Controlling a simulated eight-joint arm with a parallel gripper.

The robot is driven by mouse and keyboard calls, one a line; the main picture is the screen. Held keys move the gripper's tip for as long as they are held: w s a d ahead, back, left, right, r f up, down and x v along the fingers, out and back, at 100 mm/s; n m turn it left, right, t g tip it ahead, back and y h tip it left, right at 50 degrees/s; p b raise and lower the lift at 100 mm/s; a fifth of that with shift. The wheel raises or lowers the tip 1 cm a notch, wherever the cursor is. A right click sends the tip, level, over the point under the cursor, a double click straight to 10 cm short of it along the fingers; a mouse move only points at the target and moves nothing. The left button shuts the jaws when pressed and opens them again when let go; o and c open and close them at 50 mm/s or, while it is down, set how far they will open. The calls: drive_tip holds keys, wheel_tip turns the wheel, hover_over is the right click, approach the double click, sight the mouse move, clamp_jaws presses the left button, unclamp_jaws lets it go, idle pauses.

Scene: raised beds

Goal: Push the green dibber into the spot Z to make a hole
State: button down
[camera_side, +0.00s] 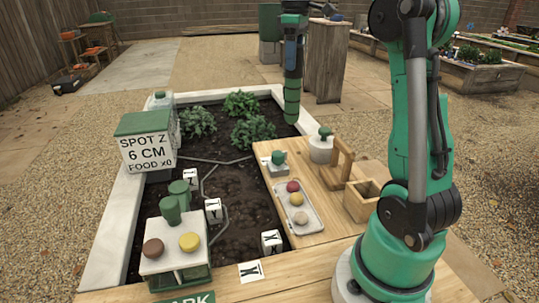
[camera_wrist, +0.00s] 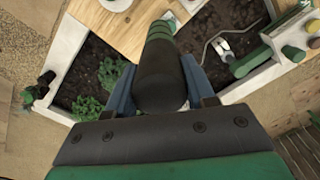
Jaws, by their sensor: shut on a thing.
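My gripper (camera_side: 292,48) is shut on the dark handle of the green dibber (camera_side: 291,100), high over the far right part of the bed. The dibber hangs upright, its green banded end down and clear of the soil. In the wrist view, the dibber (camera_wrist: 158,72) sits between the two fingers, its green end toward the wooden board. A sign box (camera_side: 148,148) reads SPOT Z, 6 CM, FOOD x0. Small lettered marker blocks stand in the soil (camera_side: 232,185), including one at the left (camera_side: 190,178) and one in the middle (camera_side: 213,210); their letters are hard to read.
Leafy plants (camera_side: 254,131) fill the bed's far end. A wooden board (camera_side: 262,160) at right bears a tray (camera_side: 312,222), a white pot (camera_side: 321,149) and a wooden stand (camera_side: 342,158). A white box with colored knobs (camera_side: 172,243) stands at front left. The middle soil is mostly open.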

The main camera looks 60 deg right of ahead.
drive_tip(key=w+a+f+n, duration=0.2)
drive_tip(key=w+a+f, duration=0.35)
drive_tip(key=w, duration=0.25)
drive_tip(key=w+a+f+n, duration=0.2)
drive_tip(key=w+a+f, duration=0.2)
drive_tip(key=w+f, duration=0.35)
wheel_tip(320, 180, down, 6)
drive_tip(key=shift+d, duration=0.15)
drive_tip(key=shift+f, duration=0.85)
idle(1.8)
drive_tip(key=shift+f, duration=1.35)
idle(2.0)
